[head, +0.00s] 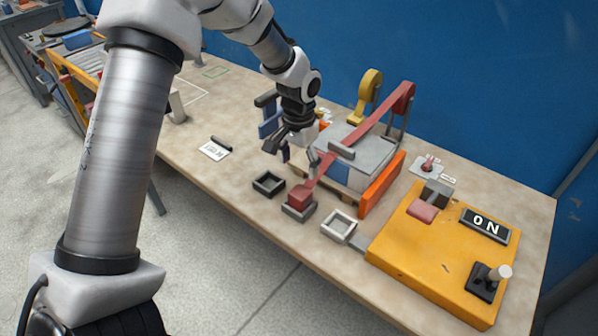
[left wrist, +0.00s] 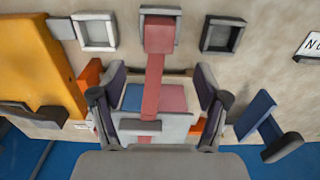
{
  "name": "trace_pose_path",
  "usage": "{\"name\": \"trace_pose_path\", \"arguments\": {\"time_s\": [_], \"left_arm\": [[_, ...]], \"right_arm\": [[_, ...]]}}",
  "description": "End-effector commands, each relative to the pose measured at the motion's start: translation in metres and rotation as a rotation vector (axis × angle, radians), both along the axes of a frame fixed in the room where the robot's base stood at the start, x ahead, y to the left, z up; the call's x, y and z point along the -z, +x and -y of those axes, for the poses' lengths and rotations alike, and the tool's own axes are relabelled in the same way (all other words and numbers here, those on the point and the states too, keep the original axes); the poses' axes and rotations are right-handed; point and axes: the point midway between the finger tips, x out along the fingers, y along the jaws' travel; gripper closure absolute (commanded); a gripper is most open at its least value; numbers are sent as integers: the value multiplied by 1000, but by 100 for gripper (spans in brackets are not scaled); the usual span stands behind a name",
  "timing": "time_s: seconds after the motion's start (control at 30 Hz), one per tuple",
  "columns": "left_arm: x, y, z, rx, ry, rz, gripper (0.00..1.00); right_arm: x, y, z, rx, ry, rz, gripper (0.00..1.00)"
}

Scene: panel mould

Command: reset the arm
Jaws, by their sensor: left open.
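A long red arm (head: 372,120) runs from a post at the back right, over a grey and blue box (head: 372,158), down to a red block (head: 300,195) at its front end. The block sits at the middle grey square frame (head: 298,212). A grey crossbar (head: 341,150) lies across the arm, and it also shows in the left wrist view (left wrist: 137,126). My left gripper (head: 297,156) is open and empty above the arm, beside the box. In the left wrist view its fingers (left wrist: 160,108) stand either side of the red arm, apart from it.
A dark square frame (head: 268,184) and a pale one (head: 339,226) flank the middle frame. An orange panel (head: 382,186) stands right of the box. A yellow panel (head: 425,255) with an "ON" sign (head: 486,225) fills the right. A blue upright (left wrist: 257,115) stands close to the gripper.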

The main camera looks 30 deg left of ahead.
Motion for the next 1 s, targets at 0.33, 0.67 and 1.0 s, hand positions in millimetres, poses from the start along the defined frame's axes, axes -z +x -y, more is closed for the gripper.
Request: {"name": "trace_pose_path", "arguments": {"time_s": [0.33,0.67,1.0], "left_arm": [[0,0,0,0,0,0,26],[110,-78,17,42,21,-286,26],[250,-313,87,-18,-39,-445,26]], "right_arm": [[0,0,0,0,0,0,60],[0,0,0,0,0,0,60],[-1,0,0,0,0,0,60]]}}
